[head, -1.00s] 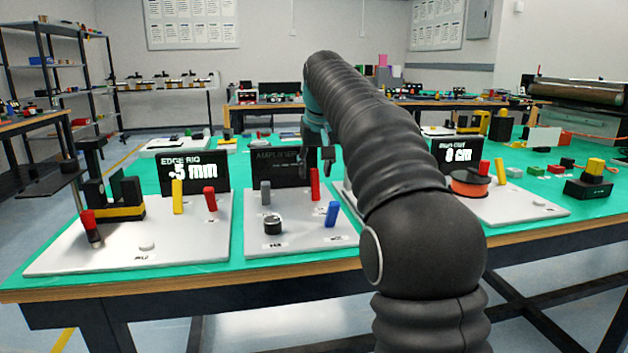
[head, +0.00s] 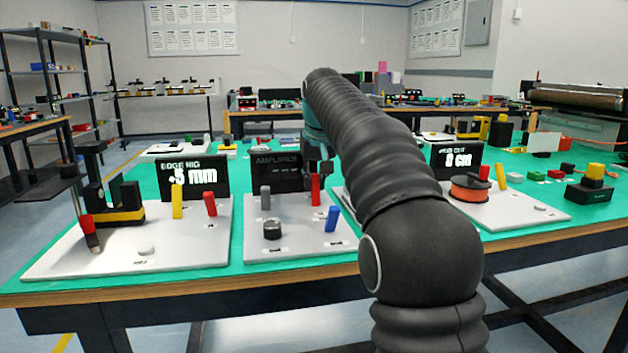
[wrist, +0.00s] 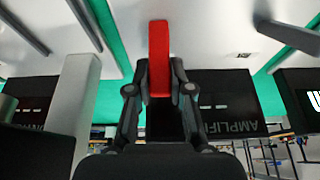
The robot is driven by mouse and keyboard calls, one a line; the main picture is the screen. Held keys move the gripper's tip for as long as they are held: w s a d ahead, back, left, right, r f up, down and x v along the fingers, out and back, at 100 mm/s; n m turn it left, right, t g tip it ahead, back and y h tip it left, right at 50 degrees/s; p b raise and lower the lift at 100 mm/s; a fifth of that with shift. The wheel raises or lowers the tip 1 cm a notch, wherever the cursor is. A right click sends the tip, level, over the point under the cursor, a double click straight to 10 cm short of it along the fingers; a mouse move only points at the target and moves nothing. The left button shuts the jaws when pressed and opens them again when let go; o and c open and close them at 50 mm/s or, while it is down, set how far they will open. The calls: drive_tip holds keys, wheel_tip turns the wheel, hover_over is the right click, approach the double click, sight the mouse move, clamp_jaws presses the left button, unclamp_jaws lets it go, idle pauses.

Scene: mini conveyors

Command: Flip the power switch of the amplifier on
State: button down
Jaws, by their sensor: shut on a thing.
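The amplifier is a pale grey panel (head: 300,246) with a black display (head: 277,172) standing at its back edge. The panel carries a red lever (head: 315,190), a grey lever (head: 265,197), a blue lever (head: 332,218) and a black knob (head: 272,230). Their small labels are too small to read, so I cannot tell which is the power switch. My gripper (head: 318,166) is at the red lever's top, partly hidden by my arm. In the wrist view, the red lever (wrist: 159,55) stands between the fingers of my gripper (wrist: 160,88), which are shut on it.
The edge rig panel (head: 130,252) lies to the left, with a yellow and a red lever. Another panel with an orange spool (head: 469,187) lies to the right. All rest on a green-topped table (head: 240,205). The front strip of the amplifier panel is mostly clear.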

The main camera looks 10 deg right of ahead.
drive_tip(key=shift+s+f+t+b, duration=0.15)
drive_tip(key=shift+f+t+b, duration=0.15)
drive_tip(key=shift+b, duration=0.65)
drive_tip(key=t+b, duration=0.1)
drive_tip(key=b, duration=0.1)
drive_tip(key=shift+s+b, duration=0.3)
drive_tip(key=shift+b, duration=0.1)
drive_tip(key=shift+s+r+t+b, duration=0.2)
drive_tip(key=shift+t+b, duration=0.3)
drive_tip(key=shift+b, duration=0.35)
drive_tip(key=shift+r, duration=0.25)
drive_tip(key=c, duration=1)
unclamp_jaws()
drive_tip(key=shift+c, duration=0.2)
drive_tip(key=shift+s+r, duration=0.1)
drive_tip(key=v, duration=1.1)
drive_tip(key=shift+s+r, duration=0.2)
drive_tip(key=shift+s, duration=0.2)
